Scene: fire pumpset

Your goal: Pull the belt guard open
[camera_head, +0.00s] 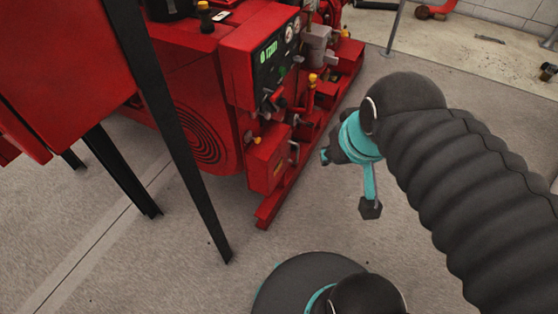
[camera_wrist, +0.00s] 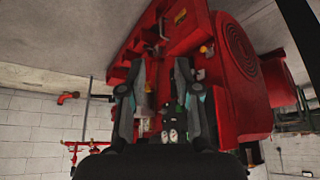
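A red housing with a round ringed grille (camera_head: 200,135), which looks like the belt guard, is on the near side of the red pumpset in the head view. It also shows upside down at the upper right of the wrist view (camera_wrist: 242,55). Its handle or edge cannot be made out clearly. My gripper (camera_head: 348,180) is in the air to the right of the pumpset, apart from it. In the wrist view its two fingers (camera_wrist: 159,70) are spread with nothing held between them, and the pumpset is beyond them.
A red control panel (camera_head: 268,60) with gauges stands beside the grille, above a small red box (camera_head: 268,160) and the base rail (camera_head: 300,175). A red tank or cabinet (camera_head: 65,60) on dark legs (camera_head: 185,150) stands at the left. The grey floor between is clear.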

